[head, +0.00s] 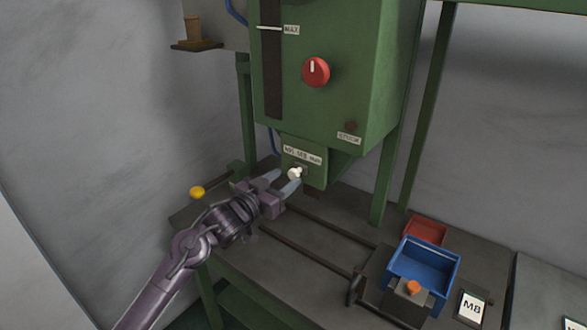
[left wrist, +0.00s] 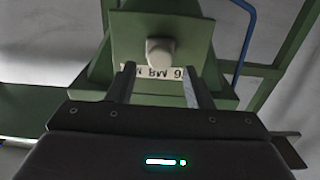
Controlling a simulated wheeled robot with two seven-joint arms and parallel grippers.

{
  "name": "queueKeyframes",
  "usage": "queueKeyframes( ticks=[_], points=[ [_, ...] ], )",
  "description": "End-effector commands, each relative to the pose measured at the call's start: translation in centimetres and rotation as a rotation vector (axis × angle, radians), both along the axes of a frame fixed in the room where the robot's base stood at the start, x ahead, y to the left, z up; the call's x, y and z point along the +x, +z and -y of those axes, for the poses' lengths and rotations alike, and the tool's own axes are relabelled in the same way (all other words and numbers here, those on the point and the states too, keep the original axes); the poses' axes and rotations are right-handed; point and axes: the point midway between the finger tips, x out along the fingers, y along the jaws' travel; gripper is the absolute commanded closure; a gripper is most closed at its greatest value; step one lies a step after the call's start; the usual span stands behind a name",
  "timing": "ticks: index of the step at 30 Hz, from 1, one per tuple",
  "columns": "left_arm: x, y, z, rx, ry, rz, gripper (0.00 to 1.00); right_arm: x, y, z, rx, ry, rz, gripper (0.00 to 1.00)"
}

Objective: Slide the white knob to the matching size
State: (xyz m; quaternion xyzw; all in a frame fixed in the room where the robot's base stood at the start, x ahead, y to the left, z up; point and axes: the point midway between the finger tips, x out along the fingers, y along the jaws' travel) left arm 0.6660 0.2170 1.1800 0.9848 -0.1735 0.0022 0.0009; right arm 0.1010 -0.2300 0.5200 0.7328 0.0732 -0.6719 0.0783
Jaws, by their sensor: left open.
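The white knob (head: 295,174) sits on the lower front of the green machine, below a strip of size labels (head: 302,155). A card reading M8 (head: 472,307) lies on the bench at the right. My left gripper (head: 281,181) is open, with its fingers pointing at the knob. In the left wrist view the knob (left wrist: 160,52) stands just beyond the two fingertips, roughly between them. The label strip (left wrist: 153,73) shows there upside down and partly hidden by the fingers. I cannot tell whether a finger touches the knob. My right gripper is not in view.
A red dial (head: 316,72) is on the machine's front above. A yellow ball-shaped knob (head: 197,192) is left of my gripper. A blue bin (head: 424,262), a red tray (head: 425,231) and an orange button (head: 413,287) are at the right of the bench. Dark rails cross the bench.

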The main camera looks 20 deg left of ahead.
Motion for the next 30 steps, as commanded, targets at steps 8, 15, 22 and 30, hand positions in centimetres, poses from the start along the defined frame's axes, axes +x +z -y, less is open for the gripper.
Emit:
queueKeyframes(
  ticks=[8,15,22,30],
  points=[
    [3.4,0.2,1.2,-0.001,0.001,-0.001,0.53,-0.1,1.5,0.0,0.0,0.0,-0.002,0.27],
    [4.0,-0.1,1.5,0.001,0.0,-0.001,0.53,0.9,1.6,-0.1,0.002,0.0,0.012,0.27],
    [3.9,-0.1,1.5,0.001,0.0,-0.001,0.65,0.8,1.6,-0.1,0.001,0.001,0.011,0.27],
    [3.9,-0.1,1.4,0.002,0.0,-0.002,1.0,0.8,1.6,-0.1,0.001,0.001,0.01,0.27]
  ],
)
